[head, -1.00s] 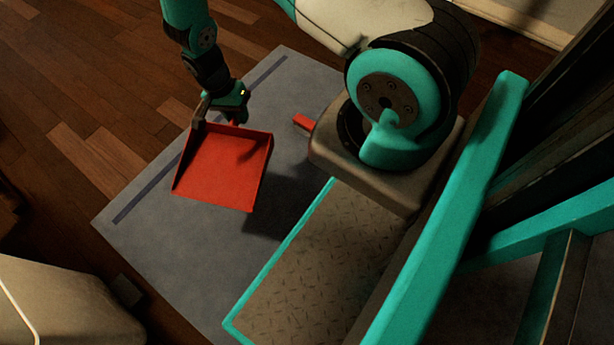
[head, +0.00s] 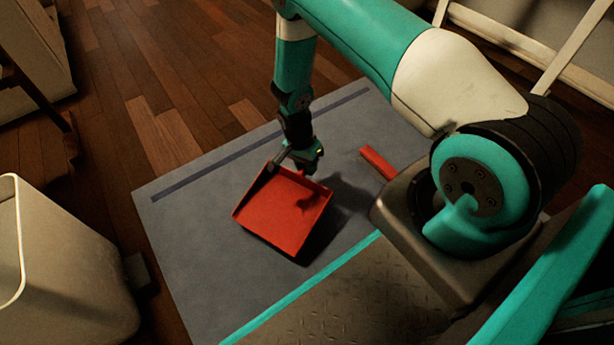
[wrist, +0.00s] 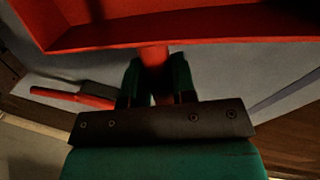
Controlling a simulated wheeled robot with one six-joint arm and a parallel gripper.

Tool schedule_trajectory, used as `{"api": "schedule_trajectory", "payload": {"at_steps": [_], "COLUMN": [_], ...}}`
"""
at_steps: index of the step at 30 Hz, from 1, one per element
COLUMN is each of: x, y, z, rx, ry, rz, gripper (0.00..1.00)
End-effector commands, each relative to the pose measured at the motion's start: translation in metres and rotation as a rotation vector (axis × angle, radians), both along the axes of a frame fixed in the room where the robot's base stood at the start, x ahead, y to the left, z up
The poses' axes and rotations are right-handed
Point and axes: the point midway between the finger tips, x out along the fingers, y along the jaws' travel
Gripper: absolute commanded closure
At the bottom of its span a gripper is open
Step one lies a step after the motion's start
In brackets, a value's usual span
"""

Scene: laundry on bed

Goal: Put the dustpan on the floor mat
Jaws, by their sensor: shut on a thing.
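The red dustpan (head: 283,212) is over the grey floor mat (head: 200,225), its open side toward the bottom of the head view. My gripper (head: 300,162) is shut on its handle, which shows between the two fingers in the wrist view (wrist: 155,58). The pan's red body (wrist: 180,25) fills the top of that view. A dark shadow lies on the mat beside the pan's right edge. I cannot tell whether the pan touches the mat or hangs just above it. The handle is mostly hidden by my gripper in the head view.
A red-handled brush (wrist: 75,95) with a dark head lies on the mat; its red handle (head: 378,162) shows right of the pan in the head view. A pale bin (head: 75,275) stands left of the mat. Wood floor (head: 150,60) surrounds it. The mat's left part is clear.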

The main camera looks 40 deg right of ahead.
Motion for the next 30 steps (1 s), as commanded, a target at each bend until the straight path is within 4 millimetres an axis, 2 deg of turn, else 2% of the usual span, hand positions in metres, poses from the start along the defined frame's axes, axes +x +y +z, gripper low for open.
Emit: {"api": "schedule_trajectory", "payload": {"at_steps": [8, 19, 20, 22, 23, 30], "x": [0.0, 0.0, 0.0, 0.0, 0.0, 0.0], "y": [0.0, 0.0, 0.0, 0.0, 0.0, 0.0], "z": [-0.042, -0.044, -0.043, -0.042, -0.042, -0.042], "rx": [0.001, 0.0, 0.0, 0.0, 0.0, 0.0], "ry": [0.001, 0.0, 0.0, 0.0, 0.0, 0.0], "rz": [0.0, 0.0, 0.0, 0.0, 0.0, 0.0], "gripper": [1.0, 1.0, 0.68, 0.52, 0.5, 0.5]}}
